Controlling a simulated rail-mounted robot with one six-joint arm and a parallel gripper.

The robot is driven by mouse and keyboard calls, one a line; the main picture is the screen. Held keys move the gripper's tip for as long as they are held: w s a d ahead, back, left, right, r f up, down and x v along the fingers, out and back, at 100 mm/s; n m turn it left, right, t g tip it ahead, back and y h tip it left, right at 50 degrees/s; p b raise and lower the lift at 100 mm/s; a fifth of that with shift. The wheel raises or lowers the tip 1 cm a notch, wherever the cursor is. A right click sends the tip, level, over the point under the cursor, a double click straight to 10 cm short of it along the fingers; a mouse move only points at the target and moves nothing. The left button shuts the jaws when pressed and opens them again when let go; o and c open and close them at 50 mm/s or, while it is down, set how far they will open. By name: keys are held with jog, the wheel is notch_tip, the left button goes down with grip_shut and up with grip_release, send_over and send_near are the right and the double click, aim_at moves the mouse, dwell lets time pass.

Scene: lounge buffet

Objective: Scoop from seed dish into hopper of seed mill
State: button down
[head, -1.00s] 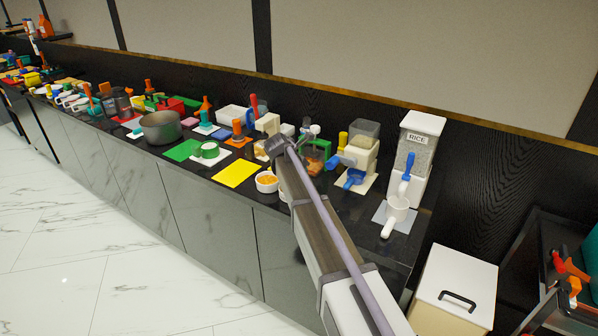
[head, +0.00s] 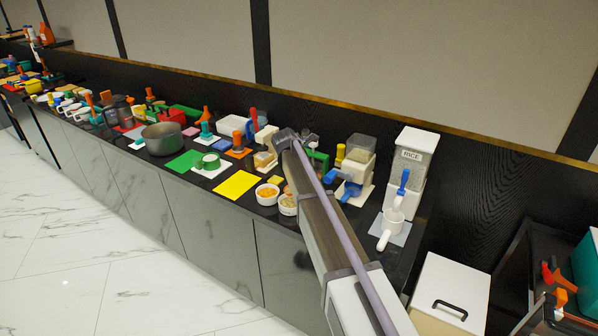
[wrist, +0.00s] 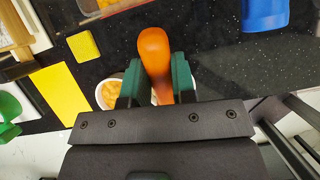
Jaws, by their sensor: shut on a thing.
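My gripper (wrist: 157,88) has its green fingers shut on an orange handle (wrist: 155,55), seen in the wrist view. The far end of the held tool is hidden. Two small white dishes stand near the counter's front edge in the head view: one with orange contents (head: 267,196), one with paler mixed contents (head: 288,209), partly behind my arm. A white dish rim with orange contents (wrist: 103,95) shows left of my fingers in the wrist view. A cream mill with a clear hopper (head: 360,148) stands right of my arm, with a blue cup (head: 351,190) at its front.
A yellow mat (head: 237,185), green mat (head: 185,160) and grey pot (head: 162,140) lie leftward. A clear container (wrist: 98,5) is ahead in the wrist view.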

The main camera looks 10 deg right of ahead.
jog(key=shift+w+d+r+g+y+p, duration=0.3)
jog(key=shift+r+y+p, duration=0.1)
jog(key=shift+r+p, duration=0.2)
jog(key=shift+s+f, duration=0.1)
jog(key=shift+f, duration=0.05)
jog(key=shift+a, duration=0.1)
jog(key=c, duration=1.5)
grip_release()
grip_shut()
